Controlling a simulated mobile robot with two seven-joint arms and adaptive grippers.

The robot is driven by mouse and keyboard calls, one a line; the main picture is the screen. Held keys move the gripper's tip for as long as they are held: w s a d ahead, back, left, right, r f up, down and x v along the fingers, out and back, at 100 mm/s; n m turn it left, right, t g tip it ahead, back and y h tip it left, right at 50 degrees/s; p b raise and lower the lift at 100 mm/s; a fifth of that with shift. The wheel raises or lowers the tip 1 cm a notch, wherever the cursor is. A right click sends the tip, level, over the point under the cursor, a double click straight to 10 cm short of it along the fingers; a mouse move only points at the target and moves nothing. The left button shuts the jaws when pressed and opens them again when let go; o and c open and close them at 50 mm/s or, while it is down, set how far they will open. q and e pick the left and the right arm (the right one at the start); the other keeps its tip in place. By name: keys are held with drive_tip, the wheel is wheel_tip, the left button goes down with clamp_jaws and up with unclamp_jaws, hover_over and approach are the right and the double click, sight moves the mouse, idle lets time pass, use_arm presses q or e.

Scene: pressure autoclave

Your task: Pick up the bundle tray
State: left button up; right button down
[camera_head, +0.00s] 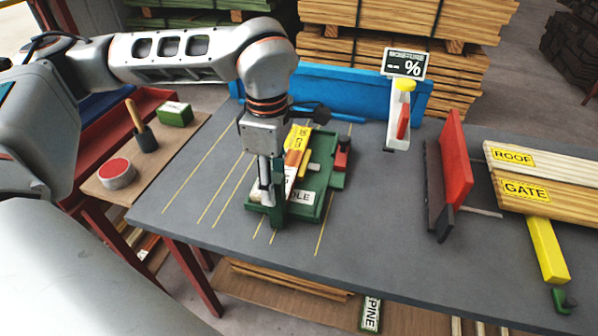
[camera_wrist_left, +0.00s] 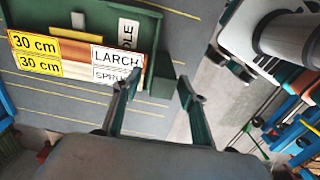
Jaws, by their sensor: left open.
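The bundle tray (camera_head: 326,165) is green and lies on the grey table. It holds small wooden pieces with yellow and white labels. My left gripper (camera_head: 271,212) points down at the tray's near left corner and hides part of it. In the left wrist view the tray (camera_wrist_left: 158,38) fills the upper left, with labels reading 30 cm, LARCH and a partly hidden SPRUCE. There the left gripper (camera_wrist_left: 158,86) is open, with a green block at the tray's edge showing between its fingers. I cannot tell whether they touch. My right gripper is not in view.
A scale-like device with a % display (camera_head: 404,64), a red upright plate (camera_head: 455,160) and boards labelled ROOF and GATE (camera_head: 535,170) stand to the right. The table's front edge is close to the tray.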

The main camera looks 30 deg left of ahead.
sight(280, 200)
use_arm(q)
drive_tip(key=f, duration=0.2)
drive_tip(key=d+f, duration=0.1)
drive_tip(key=f, duration=0.2)
drive_tip(key=shift+d+f+b, duration=0.1)
drive_tip(key=shift+f+b, duration=0.05)
drive_tip(key=shift+b, duration=0.15)
clamp_jaws()
drive_tip(key=shift+w, duration=0.1)
